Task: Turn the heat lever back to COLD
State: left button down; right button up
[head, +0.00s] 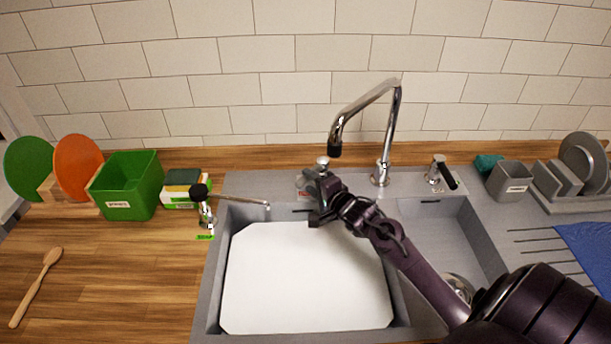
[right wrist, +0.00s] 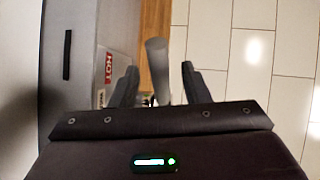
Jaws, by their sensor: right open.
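The heat lever (head: 322,161) is a small chrome fitting on the sink's back ledge, left of the tap, partly hidden behind my right gripper (head: 318,204). In the right wrist view, a grey rounded lever part (right wrist: 156,55) stands between the two dark fingers of my right gripper (right wrist: 159,70). The fingers are apart, with a gap visible on each side of it. A red HOT label (right wrist: 109,68) lies beside the lever, with another label below it partly hidden. No COLD label is readable. My left gripper is in neither view.
The chrome tap (head: 383,150) rises just right of my gripper. A second fitting with a black handle (head: 440,172) stands farther right. A white board (head: 300,285) covers the left basin. A soap dispenser (head: 205,205) stands left of the sink. The tiled wall (head: 290,90) is close behind.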

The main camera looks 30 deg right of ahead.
aim_at(308, 180)
jog(key=w, duration=0.3)
jog(key=shift+f, duration=0.35)
jog(key=shift+w, duration=0.1)
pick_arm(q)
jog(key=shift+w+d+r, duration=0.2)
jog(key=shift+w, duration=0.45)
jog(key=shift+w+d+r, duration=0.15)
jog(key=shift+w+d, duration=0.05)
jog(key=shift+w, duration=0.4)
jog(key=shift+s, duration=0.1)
pick_arm(e)
jog(key=shift+c, duration=1.1)
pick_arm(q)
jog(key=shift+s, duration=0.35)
pick_arm(e)
grip_shut()
